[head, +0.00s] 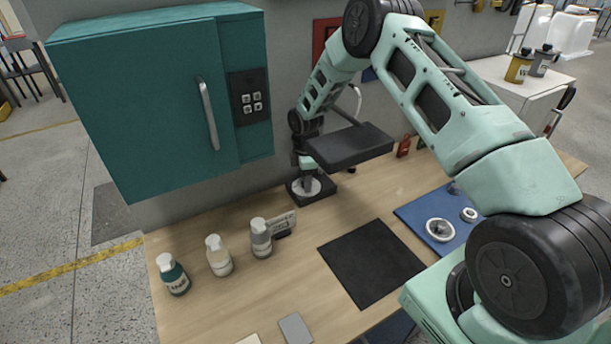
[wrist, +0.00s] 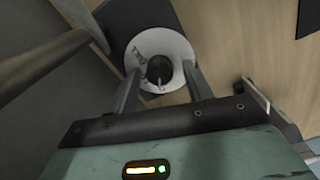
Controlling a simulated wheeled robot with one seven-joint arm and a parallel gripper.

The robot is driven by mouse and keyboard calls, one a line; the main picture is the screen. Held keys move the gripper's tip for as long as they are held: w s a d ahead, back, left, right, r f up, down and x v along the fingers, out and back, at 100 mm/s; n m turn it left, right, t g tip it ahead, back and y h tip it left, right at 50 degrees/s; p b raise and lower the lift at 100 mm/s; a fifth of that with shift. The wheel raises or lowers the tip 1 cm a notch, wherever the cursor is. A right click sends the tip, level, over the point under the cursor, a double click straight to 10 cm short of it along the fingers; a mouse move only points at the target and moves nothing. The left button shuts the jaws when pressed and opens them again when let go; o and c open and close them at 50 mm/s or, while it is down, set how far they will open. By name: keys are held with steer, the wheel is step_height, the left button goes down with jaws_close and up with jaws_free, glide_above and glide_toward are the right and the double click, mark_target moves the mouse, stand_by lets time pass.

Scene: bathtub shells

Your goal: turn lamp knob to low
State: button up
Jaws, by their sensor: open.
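The lamp has a flat black head (head: 350,146) over the back of the workbench and a dark square base (head: 324,191) below. On the base is a pale round dial (head: 312,189), and the wrist view shows it as a white disc (wrist: 178,49) with small markings that I cannot read. A dark knob (wrist: 159,70) with a light pointer mark stands at the disc's centre. My gripper (head: 306,177) points down over the dial. In the wrist view my gripper (wrist: 161,75) is open, one finger on each side of the knob, with gaps visible. The head view partly hides the knob.
A teal cabinet (head: 150,100) hangs left of the arm. A black mat (head: 371,264) and a blue mat (head: 415,212) with ring parts lie to the right. Bare wood lies between.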

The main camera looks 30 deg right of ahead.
steer(key=c, duration=1)
steer(key=shift+o, duration=0.2)
steer(key=shift+f+m+b, duration=0.15)
steer(key=shift+m+b, duration=0.25)
steer(key=shift+b, duration=0.15)
steer(key=shift+m+b, duration=0.6)
steer(key=shift+b, duration=0.1)
steer(key=m+b, duration=0.3)
steer(key=shift+w+m, duration=0.1)
steer(key=shift+m, duration=0.2)
steer(key=m+b, duration=0.2)
steer(key=m, duration=0.1)
steer(key=shift+d+m+b, duration=0.1)
steer(key=shift+m+b, duration=0.55)
steer(key=shift+m, duration=0.95)
